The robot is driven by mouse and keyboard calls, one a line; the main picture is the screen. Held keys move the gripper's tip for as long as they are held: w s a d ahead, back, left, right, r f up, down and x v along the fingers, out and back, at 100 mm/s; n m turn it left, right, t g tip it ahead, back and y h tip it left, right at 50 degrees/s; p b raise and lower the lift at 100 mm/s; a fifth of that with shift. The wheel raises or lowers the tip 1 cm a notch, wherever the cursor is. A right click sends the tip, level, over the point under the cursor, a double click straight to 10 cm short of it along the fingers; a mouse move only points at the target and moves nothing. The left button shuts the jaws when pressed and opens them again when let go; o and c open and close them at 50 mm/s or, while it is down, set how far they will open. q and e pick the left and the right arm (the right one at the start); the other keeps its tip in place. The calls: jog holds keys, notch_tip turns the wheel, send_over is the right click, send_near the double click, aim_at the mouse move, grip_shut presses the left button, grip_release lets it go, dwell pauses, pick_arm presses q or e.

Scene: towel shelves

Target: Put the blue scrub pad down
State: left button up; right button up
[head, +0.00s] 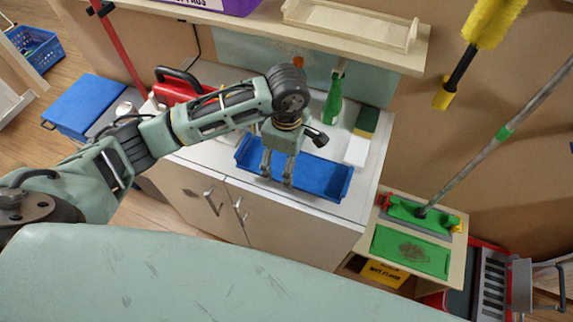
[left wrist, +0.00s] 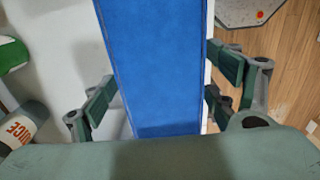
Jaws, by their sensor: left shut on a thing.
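The blue scrub pad (head: 325,178) is a long blue rectangle with raised-looking edges, over the white counter top near its front edge. My left gripper (head: 277,177) points down at its left half. In the left wrist view the pad (left wrist: 160,70) runs between the two fingers of my left gripper (left wrist: 162,90), one at each long side. The gripper is shut on the pad. Whether its underside touches the counter is hidden. My right gripper is not in view.
A red toolbox-like case (head: 180,90), a green bottle (head: 333,100) and a green-and-white block (head: 361,138) stand behind the pad on the counter. A small table with a green pad (head: 425,257) stands to the right. The counter's right front corner (head: 352,207) looks bare.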

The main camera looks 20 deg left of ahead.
pick_arm(q)
notch_tip(320, 180, down, 4)
jog(key=shift+r+p, duration=0.1)
jog(key=shift+p, duration=0.3)
jog(key=shift+f, duration=0.25)
jog(key=shift+f, duration=0.15)
jog(key=o, duration=1)
